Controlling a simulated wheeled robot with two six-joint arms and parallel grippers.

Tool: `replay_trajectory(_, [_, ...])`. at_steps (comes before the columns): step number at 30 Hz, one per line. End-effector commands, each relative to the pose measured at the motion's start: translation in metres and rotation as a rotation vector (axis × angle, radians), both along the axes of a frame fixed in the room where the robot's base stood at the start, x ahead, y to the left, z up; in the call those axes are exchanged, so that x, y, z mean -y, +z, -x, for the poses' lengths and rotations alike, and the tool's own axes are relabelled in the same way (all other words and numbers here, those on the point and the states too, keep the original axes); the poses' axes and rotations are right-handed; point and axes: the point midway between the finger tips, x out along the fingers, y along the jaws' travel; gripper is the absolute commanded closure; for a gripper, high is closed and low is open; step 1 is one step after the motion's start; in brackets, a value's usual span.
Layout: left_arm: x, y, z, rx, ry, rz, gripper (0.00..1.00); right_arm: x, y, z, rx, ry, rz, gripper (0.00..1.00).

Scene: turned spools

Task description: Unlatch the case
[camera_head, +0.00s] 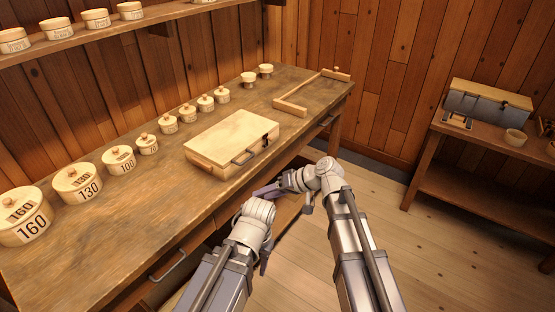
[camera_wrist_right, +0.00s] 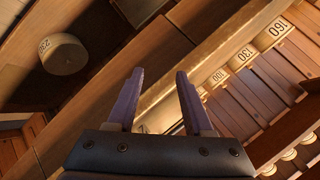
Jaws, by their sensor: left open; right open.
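The case (camera_head: 232,142) is a pale wooden box with its lid down, lying on the workbench. A dark handle (camera_head: 247,155) is on its front side, and a small dark fitting (camera_head: 269,138), perhaps a latch, is near its right front corner. My right gripper (camera_head: 264,191) is in front of the bench edge, below and apart from the case. Its two fingers are spread and empty in the right wrist view (camera_wrist_right: 160,75). My left gripper (camera_head: 265,262) is lower, beside its wrist, pointing down and partly hidden. I cannot make out the case in the right wrist view.
Several round lidded boxes (camera_head: 78,183) line the bench (camera_head: 130,222) left of and behind the case. A wooden frame (camera_head: 299,99) lies to its right. A side table (camera_head: 490,135) with a grey-fronted chest (camera_head: 488,105) stands far right. The floor between is clear.

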Motion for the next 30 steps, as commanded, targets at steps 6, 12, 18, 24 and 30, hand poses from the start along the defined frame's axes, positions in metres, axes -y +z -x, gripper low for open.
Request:
replay_trajectory(6, [0.000, -0.065, 0.000, 0.000, 0.000, 0.000, 0.50, 0.046, 0.018, -0.106, 0.203, -0.180, -0.373, 0.49])
replay_trajectory(12, [0.000, -0.084, 0.000, 0.000, 0.000, 0.000, 0.50, 0.088, 0.041, -0.147, 0.306, -0.291, -0.539, 0.49])
replay_trajectory(18, [0.000, -0.085, 0.000, 0.000, 0.000, 0.000, 0.50, 0.099, 0.050, -0.155, 0.331, -0.320, -0.579, 0.49])
replay_trajectory(24, [0.000, -0.085, 0.000, 0.000, 0.000, 0.000, 0.50, 0.087, 0.050, -0.164, 0.329, -0.317, -0.579, 0.49])
replay_trajectory(30, [0.000, -0.085, 0.000, 0.000, 0.000, 0.000, 0.50, 0.061, 0.050, -0.182, 0.327, -0.316, -0.578, 0.49])
